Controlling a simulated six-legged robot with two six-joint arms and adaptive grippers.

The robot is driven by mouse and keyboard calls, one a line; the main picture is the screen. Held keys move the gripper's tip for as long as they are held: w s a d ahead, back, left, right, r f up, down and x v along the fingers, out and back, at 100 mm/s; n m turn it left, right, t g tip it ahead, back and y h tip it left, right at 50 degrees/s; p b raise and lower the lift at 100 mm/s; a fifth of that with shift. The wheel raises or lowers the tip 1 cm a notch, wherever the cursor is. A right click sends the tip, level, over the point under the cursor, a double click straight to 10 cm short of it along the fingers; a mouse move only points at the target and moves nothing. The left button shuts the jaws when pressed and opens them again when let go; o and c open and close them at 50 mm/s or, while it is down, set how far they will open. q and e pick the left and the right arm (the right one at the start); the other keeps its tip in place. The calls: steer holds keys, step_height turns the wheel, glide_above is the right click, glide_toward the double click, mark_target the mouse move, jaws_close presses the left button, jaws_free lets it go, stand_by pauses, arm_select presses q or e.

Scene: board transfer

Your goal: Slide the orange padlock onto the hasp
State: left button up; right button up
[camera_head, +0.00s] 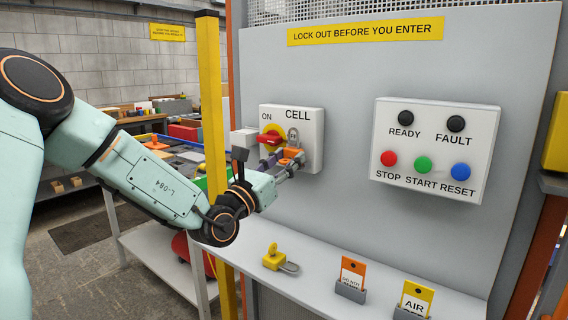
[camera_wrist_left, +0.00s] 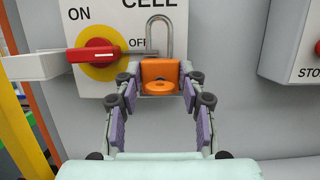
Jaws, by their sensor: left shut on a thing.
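The orange padlock (camera_head: 291,153) is in front of the white CELL switch box (camera_head: 311,128). In the left wrist view the padlock (camera_wrist_left: 160,72) is upright, its grey shackle pointing up against the box face. My left gripper (camera_head: 284,164) is shut on the padlock body, with purple-padded fingers on both sides of it in the wrist view (camera_wrist_left: 160,86). The red switch handle (camera_wrist_left: 90,54) on its yellow disc lies to the left. A grey bar, perhaps the hasp (camera_wrist_left: 138,53), runs from it toward the shackle. I cannot tell whether the shackle passes through it. My right gripper is out of view.
A yellow padlock (camera_head: 273,258) lies on the grey shelf (camera_head: 315,283) below. An orange tag (camera_head: 353,270) and a yellow tag (camera_head: 416,297) stand in holders there. A button box (camera_head: 435,150) is on the panel to the right. A yellow post (camera_head: 211,110) stands left of the panel.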

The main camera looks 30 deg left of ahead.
arm_select(q)
steer(key=shift+w+b, duration=0.5)
steer(key=shift+w, duration=0.1)
steer(key=o, duration=1.2)
steer(key=v, duration=0.6)
steer(key=shift+s+a, duration=0.15)
steer(key=shift+a, duration=0.2)
steer(key=shift+s+f, duration=0.15)
steer(key=shift+s, duration=0.15)
steer(key=shift+s+d, duration=0.15)
steer(key=shift+d, duration=0.05)
